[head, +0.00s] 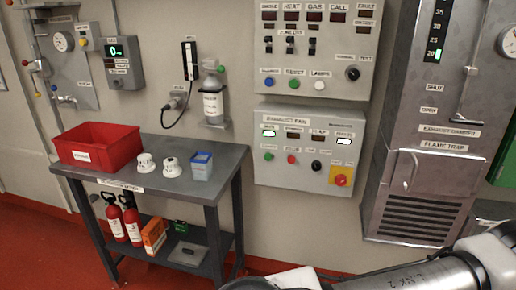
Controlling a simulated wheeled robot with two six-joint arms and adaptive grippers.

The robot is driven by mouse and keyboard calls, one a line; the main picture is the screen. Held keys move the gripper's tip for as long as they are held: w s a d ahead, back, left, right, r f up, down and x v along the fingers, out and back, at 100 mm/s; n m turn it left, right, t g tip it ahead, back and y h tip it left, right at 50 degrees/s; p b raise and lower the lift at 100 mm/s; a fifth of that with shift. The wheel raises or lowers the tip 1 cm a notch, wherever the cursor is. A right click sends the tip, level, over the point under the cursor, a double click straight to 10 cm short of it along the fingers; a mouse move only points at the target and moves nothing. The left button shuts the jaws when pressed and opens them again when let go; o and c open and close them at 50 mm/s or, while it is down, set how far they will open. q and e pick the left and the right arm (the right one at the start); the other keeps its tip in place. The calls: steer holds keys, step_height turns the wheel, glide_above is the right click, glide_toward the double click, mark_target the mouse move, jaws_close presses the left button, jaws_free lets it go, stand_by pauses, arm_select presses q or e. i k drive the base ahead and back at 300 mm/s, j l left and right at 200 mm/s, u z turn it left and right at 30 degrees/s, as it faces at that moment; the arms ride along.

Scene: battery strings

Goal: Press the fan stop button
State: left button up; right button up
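The exhaust fan panel (262,178) is a pale grey box on the wall, right of centre in the head view. A row of controls runs along its lower half: a green button (268,156), a red button (291,160), a black knob (316,165) and a larger red knob on a yellow plate (340,176). The red button is unobstructed; its small label is too blurred to read surely. Neither gripper is in view; part of my arm crosses the bottom right corner.
A grey bench (228,160) stands left of the panel with a red bin (98,147), white detectors and a blue-topped container (201,166). An alarm panel (318,75) hangs above. A metal flame trap cabinet (420,170) stands at right. Space before the fan panel looks clear.

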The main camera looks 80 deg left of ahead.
mark_target(291, 160)
steer(key=u, duration=2.4)
